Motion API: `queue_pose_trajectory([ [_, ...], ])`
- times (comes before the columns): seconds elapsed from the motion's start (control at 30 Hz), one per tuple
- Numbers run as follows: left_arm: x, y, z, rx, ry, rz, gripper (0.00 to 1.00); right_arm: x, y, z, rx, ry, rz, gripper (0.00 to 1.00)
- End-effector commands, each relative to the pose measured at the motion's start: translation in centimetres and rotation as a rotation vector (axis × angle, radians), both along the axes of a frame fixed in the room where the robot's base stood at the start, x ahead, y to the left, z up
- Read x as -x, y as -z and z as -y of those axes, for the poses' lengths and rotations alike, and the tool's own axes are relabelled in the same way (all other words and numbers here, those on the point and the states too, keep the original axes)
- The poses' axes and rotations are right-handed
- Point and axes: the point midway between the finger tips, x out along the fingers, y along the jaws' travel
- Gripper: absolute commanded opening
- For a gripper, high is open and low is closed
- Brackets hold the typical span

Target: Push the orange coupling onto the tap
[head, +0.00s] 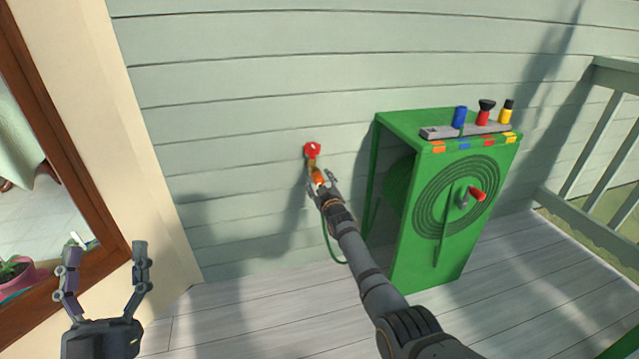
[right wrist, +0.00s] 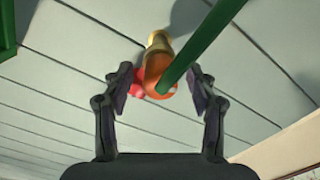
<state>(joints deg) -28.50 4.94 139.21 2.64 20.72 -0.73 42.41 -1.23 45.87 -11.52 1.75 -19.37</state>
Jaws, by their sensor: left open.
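The tap is on the pale green wall, with a red handle (head: 312,149) and a brass body (head: 313,164). The orange coupling (head: 318,179) sits at the brass spout's lower end, in line with it; whether it is fully seated cannot be told. The coupling also shows in the right wrist view (right wrist: 157,76), against the brass (right wrist: 158,42). My right gripper (right wrist: 160,84) is open, its fingers on either side of the coupling with gaps on both sides. My left gripper (head: 105,262) is open and empty at the lower left, far from the tap.
The green hose (right wrist: 205,45) runs from the coupling and crosses close before the right wrist camera. A green hose reel box (head: 440,255) stands right of the tap, with several coloured fittings on top. A wood-framed opening (head: 110,250) is at the left.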

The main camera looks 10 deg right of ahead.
Motion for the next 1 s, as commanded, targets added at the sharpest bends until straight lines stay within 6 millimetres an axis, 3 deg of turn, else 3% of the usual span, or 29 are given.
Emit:
queue_pose_trajectory([
  [0.23, 0.0, 0.0, 0.0, 0.000, 0.000, 0.000, 0.75, 0.3, 0.1, 0.1, 0.000, 0.003, -0.001, 0.58],
  [0.37, 0.0, 0.0, 0.0, 0.000, 0.000, 0.000, 0.75, 1.5, 0.2, 0.2, -0.002, 0.007, -0.001, 0.58],
  [0.8, 0.0, 0.0, 0.0, 0.000, 0.000, 0.000, 0.75, 9.6, 0.1, 0.2, 0.001, 0.000, -0.001, 0.58],
  [1.0, 0.0, 0.0, 0.0, 0.000, 0.000, 0.000, 0.75, 11.7, 0.1, 0.2, 0.000, 0.000, -0.001, 0.58],
])
